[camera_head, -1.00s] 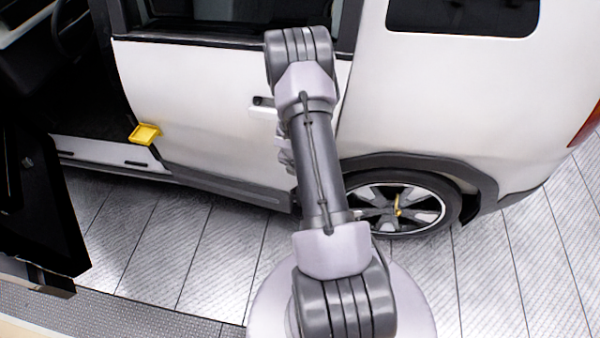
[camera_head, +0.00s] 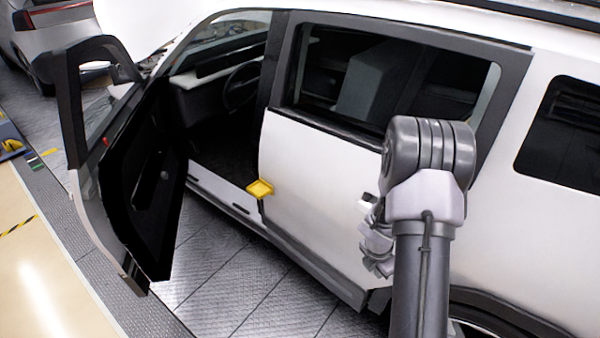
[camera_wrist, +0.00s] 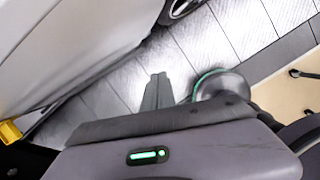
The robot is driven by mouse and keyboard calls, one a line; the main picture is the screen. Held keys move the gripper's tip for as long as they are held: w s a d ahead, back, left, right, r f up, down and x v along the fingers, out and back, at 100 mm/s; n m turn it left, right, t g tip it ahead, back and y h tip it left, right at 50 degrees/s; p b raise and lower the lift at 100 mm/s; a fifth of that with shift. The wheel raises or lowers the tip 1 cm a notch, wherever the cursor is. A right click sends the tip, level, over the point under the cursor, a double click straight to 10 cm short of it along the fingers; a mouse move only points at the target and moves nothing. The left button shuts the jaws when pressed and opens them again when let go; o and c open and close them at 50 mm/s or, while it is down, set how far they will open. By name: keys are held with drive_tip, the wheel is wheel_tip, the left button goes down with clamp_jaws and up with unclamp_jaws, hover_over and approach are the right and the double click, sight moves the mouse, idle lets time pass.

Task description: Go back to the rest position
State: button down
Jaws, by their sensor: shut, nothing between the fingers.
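My arm rises at the right of the head view beside the white car (camera_head: 315,185). In the head view its wrist end is partly hidden behind my own arm, near the closed rear door, and I cannot see whether it touches. In the wrist view the two dark fingers of my gripper (camera_wrist: 157,92) lie together, shut and empty, above the grey floor.
The front door (camera_head: 130,190) stands wide open at left. A yellow block (camera_head: 260,188) sits at the rear door's front edge; it also shows in the wrist view (camera_wrist: 10,131). Tiled floor (camera_head: 240,285) lies clear between. Another car (camera_head: 65,35) stands far left.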

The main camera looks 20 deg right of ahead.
drive_tip(key=a+r+m+t+b, duration=0.2)
drive_tip(key=a+r+m+b, duration=0.6)
drive_tip(key=a+r+m, duration=0.55)
drive_tip(key=s+a+r+m+t+y+b, duration=0.1)
drive_tip(key=s+a+r+m+y+b, duration=0.1)
drive_tip(key=s+a+m, duration=0.3)
drive_tip(key=s+a+r+m+t+y+b, duration=0.2)
drive_tip(key=s+a, duration=0.6)
drive_tip(key=a, duration=0.5)
drive_tip(key=r+m+y+b, duration=0.1)
drive_tip(key=m+b, duration=0.1)
drive_tip(key=m, duration=0.1)
drive_tip(key=shift+s+a+r, duration=0.3)
drive_tip(key=shift+r, duration=0.1)
drive_tip(key=shift+m, duration=0.25)
